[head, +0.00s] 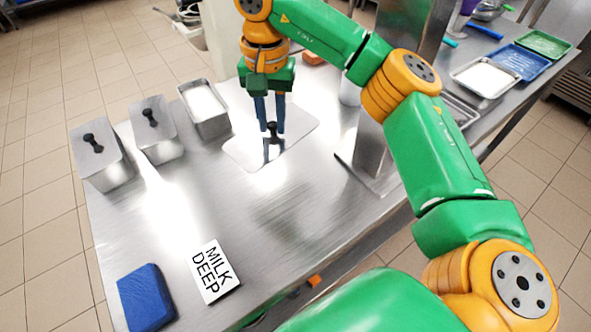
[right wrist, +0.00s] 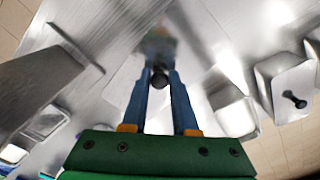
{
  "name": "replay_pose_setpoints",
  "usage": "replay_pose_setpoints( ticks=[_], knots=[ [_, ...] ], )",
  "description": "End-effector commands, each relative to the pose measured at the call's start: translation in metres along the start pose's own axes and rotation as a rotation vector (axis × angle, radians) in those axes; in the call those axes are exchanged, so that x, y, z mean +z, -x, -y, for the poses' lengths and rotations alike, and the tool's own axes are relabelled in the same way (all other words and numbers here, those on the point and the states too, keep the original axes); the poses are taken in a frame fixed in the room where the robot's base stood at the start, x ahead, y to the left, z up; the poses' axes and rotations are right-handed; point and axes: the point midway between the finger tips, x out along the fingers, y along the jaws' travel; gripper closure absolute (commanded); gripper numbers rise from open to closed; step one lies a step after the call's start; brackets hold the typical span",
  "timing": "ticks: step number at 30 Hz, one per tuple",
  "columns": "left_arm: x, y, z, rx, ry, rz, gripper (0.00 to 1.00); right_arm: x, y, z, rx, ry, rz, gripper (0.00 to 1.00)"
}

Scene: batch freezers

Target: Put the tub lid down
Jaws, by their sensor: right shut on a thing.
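My right gripper (head: 270,128) points down over the steel table and is shut on the black knob (head: 272,130) of the tub lid. The knob also shows between the fingertips in the right wrist view (right wrist: 159,79). The lid's shiny plate lies under the knob, over a pale flat rectangle (head: 240,150); its edges blend in, and I cannot tell whether it touches the surface. An open steel tub (head: 222,128) with white contents stands left of the gripper. My left gripper is out of view.
Two lidded steel tubs (head: 163,151) (head: 105,177) stand at the table's left. A blue cloth-like block (head: 146,298) and a "MILK DEEP" card (head: 214,271) lie near the front. A steel upright (head: 372,150) stands right of the gripper. The table's middle front is clear.

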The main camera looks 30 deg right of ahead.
Motion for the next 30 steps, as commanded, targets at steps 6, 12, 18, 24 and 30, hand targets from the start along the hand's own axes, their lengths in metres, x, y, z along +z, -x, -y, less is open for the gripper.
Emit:
replay_pose_setpoints(
  ticks=[6, 12, 18, 24, 30],
  knots=[
    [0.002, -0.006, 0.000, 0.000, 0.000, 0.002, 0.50, -0.016, 0.004, 0.001, 0.013, -0.161, 0.016, 1.00],
    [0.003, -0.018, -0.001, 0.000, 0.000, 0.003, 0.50, -0.004, -0.006, -0.012, 0.015, -0.180, 0.019, 1.00],
    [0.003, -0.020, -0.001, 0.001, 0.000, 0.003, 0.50, 0.026, -0.019, -0.036, 0.016, -0.180, 0.019, 1.00],
    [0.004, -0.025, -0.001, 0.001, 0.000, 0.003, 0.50, 0.059, -0.043, -0.063, 0.020, -0.181, 0.023, 1.00],
    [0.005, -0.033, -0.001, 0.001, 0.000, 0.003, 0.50, 0.085, -0.080, -0.083, 0.018, -0.182, 0.023, 1.00]
  ],
)
